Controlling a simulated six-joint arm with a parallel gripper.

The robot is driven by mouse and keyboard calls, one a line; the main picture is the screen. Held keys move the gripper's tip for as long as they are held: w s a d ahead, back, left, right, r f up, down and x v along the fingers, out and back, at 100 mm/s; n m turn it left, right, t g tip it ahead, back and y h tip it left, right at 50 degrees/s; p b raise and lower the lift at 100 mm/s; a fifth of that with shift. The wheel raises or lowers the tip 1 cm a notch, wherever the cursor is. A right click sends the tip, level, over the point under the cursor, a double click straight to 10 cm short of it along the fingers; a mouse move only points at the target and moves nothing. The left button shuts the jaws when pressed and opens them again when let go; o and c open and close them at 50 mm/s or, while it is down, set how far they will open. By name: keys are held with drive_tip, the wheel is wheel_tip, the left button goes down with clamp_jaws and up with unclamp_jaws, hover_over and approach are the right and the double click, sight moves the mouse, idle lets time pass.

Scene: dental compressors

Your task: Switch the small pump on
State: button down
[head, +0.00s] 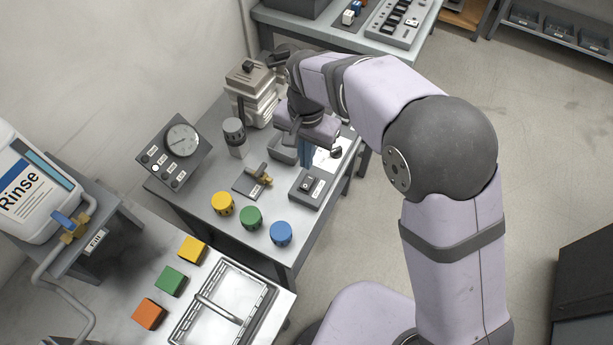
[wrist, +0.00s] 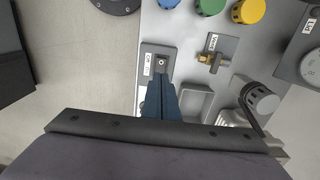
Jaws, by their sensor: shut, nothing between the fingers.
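A grey switch box (head: 313,192) with a dark rocker and a white label stands near the right edge of the metal bench. In the wrist view the switch box (wrist: 148,60) lies at the fingertips, its label text too small to read surely. My gripper (head: 306,163) is shut and empty, its blue fingers pointing down just behind the box. In the wrist view the gripper (wrist: 161,82) overlaps the box's near part, by the switch; I cannot tell whether it touches. A beige ribbed machine (head: 254,92), perhaps the pump, stands at the back of the bench.
Yellow (head: 222,203), green (head: 251,217) and blue (head: 281,233) knobs line the bench front. A brass valve (head: 262,175), a gauge panel (head: 176,150) and a grey-capped cylinder (head: 235,137) stand left of the box. A shallow tray (wrist: 195,101) lies right of the fingers.

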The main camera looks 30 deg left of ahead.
sight(306, 187)
wheel_tip(306, 187, down, 10)
drive_tip(key=shift+r+p, duration=0.1)
drive_tip(key=shift+p, duration=1.05)
drive_tip(key=shift+s+d+f, duration=0.1)
drive_tip(key=shift+s+f, duration=0.1)
drive_tip(key=shift+f, duration=0.1)
drive_tip(key=shift+w, duration=0.15)
drive_tip(key=shift+w+r, duration=0.15)
drive_tip(key=shift+w, duration=0.5)
drive_tip(key=shift+w+r, duration=0.1)
drive_tip(key=shift+r, duration=0.05)
